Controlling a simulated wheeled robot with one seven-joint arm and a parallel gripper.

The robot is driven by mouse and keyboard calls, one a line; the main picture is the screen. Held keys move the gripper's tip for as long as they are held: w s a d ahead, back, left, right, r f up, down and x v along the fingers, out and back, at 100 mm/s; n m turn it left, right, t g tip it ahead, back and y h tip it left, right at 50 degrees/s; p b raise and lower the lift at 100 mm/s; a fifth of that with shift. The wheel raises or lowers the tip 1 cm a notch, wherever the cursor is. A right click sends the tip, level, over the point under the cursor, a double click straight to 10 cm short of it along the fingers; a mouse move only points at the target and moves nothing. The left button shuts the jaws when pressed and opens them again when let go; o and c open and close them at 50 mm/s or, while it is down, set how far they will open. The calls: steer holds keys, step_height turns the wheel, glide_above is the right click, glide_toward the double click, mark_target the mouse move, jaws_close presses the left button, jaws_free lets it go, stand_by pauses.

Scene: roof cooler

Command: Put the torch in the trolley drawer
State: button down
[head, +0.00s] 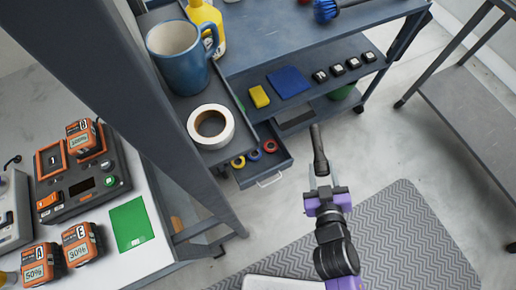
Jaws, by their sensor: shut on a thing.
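My gripper (324,188) is in the lower right of the head view, purple and black. It is shut on a dark torch (319,150), which points up and away from the jaws. The trolley drawer (261,166) is pulled out below the trolley's shelf, to the left of the torch. Small tape rolls in red, blue and yellow lie in or at the drawer. The torch appears to the right of the drawer and apart from it in the picture; its height over the floor is hard to tell.
The blue-grey trolley (290,40) carries a yellow sponge (259,97), a blue cloth (288,82) and several small black items. A blue mug (183,55) and a white tape roll (211,126) stand on the side shelf. A grey post rises left of the drawer.

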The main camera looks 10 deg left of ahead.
steer(key=s+a+f+b, duration=0.4)
steer(key=f+b, duration=0.5)
steer(key=b, duration=0.2)
steer(key=s+a+f+b, duration=0.3)
steer(key=a+f+b, duration=0.1)
steer(key=f+b, duration=0.65)
steer(key=w+a+f+b, duration=0.3)
steer(key=w+a, duration=0.7)
steer(key=w, duration=0.4)
steer(key=shift+a+y+b, duration=0.3)
steer(key=shift+a+b, duration=0.05)
steer(key=shift+b, duration=0.4)
steer(key=shift+f, duration=0.1)
steer(key=shift+f+b, duration=0.35)
steer(key=shift+b, duration=0.1)
steer(key=shift+f, duration=0.2)
